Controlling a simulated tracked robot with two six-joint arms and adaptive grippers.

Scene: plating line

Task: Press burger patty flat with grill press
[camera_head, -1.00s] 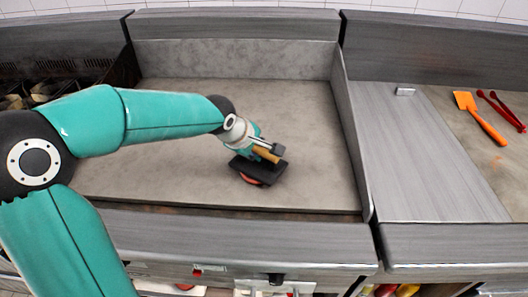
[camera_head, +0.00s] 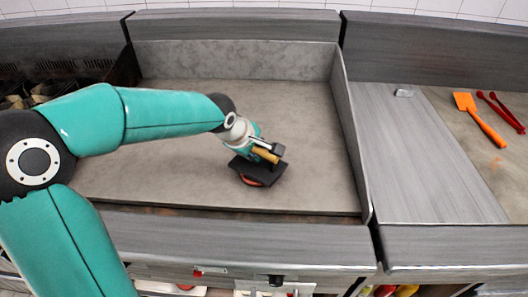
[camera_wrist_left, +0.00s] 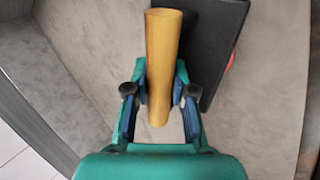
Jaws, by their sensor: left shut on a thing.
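The grill press has a dark flat plate (camera_head: 266,176) and a tan wooden handle (camera_wrist_left: 162,65). My left gripper (camera_head: 262,150) is shut on the handle, with a finger on each side of it in the left wrist view (camera_wrist_left: 160,95). The burger patty (camera_head: 250,181) is reddish and lies on the griddle under the plate. Only its front edge shows in the head view, and a sliver shows beside the plate in the wrist view (camera_wrist_left: 230,62). The plate looks slightly tilted and seems to touch the patty. My right gripper is not in view.
The grey griddle (camera_head: 300,110) is bare around the press, with raised walls at the back and right. An orange spatula (camera_head: 480,118) and red tongs (camera_head: 502,110) lie on the right counter. A small clear object (camera_head: 404,92) sits near its back. A dark grate (camera_head: 75,75) is at far left.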

